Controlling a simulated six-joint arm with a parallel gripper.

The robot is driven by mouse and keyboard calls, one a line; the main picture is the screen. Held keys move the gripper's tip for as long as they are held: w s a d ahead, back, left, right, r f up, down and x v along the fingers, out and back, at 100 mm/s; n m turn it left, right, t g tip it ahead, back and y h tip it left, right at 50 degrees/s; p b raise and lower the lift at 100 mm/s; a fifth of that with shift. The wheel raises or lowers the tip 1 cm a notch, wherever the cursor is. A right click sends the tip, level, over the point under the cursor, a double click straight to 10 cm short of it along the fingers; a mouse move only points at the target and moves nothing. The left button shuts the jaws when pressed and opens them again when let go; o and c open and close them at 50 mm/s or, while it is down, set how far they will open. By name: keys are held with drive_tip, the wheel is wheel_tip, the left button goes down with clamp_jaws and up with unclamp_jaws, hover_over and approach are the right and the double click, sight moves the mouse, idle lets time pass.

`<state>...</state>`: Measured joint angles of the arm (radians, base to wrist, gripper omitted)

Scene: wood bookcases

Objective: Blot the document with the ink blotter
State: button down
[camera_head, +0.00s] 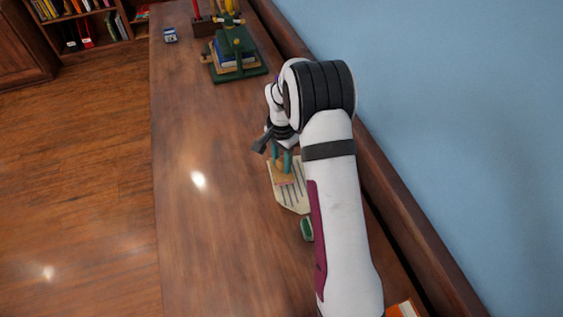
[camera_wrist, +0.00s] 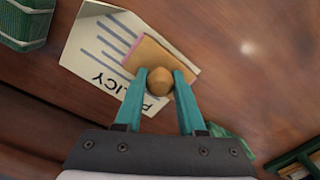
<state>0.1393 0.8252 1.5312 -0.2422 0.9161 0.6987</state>
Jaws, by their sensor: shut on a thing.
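The document (camera_wrist: 88,58) is a cream sheet with dark lines and the word "POLICY", lying on the wooden tabletop; it also shows in the head view (camera_head: 290,197). The ink blotter (camera_wrist: 181,62) is a tan wooden block with a round knob (camera_wrist: 159,80). My gripper (camera_wrist: 160,78) is shut on the knob with its teal fingers on either side. In the head view my gripper (camera_head: 282,160) is over the far end of the document, and the blotter overlaps the sheet. I cannot tell whether its underside touches the paper.
A green box-like object (camera_wrist: 24,22) lies beside the document, also in the head view (camera_head: 307,229). A green press with books (camera_head: 236,57) and a small blue-grey item (camera_head: 170,35) stand at the far end. The table's left part is clear; a blue wall borders the right.

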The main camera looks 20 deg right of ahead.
drive_tip(key=shift+r, duration=3)
